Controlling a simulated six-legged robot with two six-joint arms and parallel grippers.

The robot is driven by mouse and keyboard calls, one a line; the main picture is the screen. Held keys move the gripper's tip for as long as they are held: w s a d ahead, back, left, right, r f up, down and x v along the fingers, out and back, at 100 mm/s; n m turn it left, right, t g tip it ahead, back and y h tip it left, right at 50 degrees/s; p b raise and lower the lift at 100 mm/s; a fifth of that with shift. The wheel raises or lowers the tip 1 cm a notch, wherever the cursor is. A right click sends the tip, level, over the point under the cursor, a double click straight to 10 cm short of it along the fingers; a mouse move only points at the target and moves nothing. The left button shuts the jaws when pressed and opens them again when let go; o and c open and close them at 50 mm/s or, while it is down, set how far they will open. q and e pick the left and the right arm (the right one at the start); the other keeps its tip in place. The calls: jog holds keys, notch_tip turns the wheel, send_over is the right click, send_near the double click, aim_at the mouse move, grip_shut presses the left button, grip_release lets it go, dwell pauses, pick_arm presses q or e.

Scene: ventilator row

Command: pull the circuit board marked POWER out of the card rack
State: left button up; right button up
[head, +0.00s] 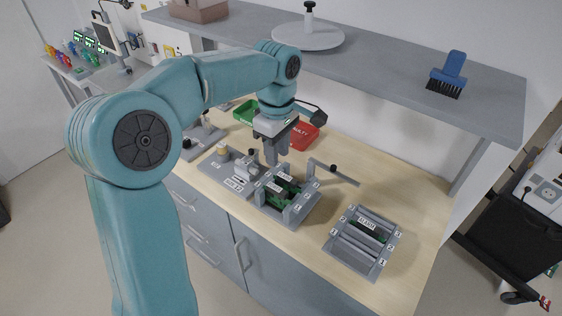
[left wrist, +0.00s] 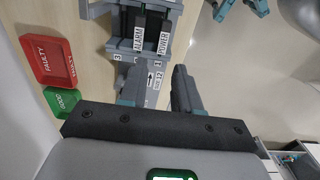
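The card rack (head: 302,207) is a grey frame on the wooden bench, holding green boards in its slots. In the left wrist view its near end (left wrist: 121,50) shows two white labels side by side: the POWER board (left wrist: 163,42) on the right and the ALARM board (left wrist: 138,38) on the left. My left gripper (head: 276,160) points down just above and behind the left end of the rack. Its two fingers (left wrist: 158,90) are apart with nothing between them in the left wrist view. They do not touch the POWER board.
A second grey rack (head: 343,253) with a labelled board stands at the right. A red tray (head: 303,135) marked FAULTY and a green tray (head: 246,112) marked GOOD lie behind. A shelf (head: 400,75) with a blue brush (head: 449,72) overhangs the bench. A bent grey bar (head: 335,172) stands beside the rack.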

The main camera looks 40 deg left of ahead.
aim_at(277, 188)
pick_arm(q)
jog(key=f, duration=1)
jog(key=f+p, duration=0.1)
jog(key=f, duration=0.4)
jog(key=shift+s+d+f, duration=0.1)
jog(key=shift+s+f, duration=0.15)
jog(key=shift+s+d, duration=0.1)
jog(key=shift+s, duration=0.05)
grip_shut()
jog(key=shift+c, duration=1.8)
grip_release()
grip_shut()
jog(key=shift+r, duration=0.15)
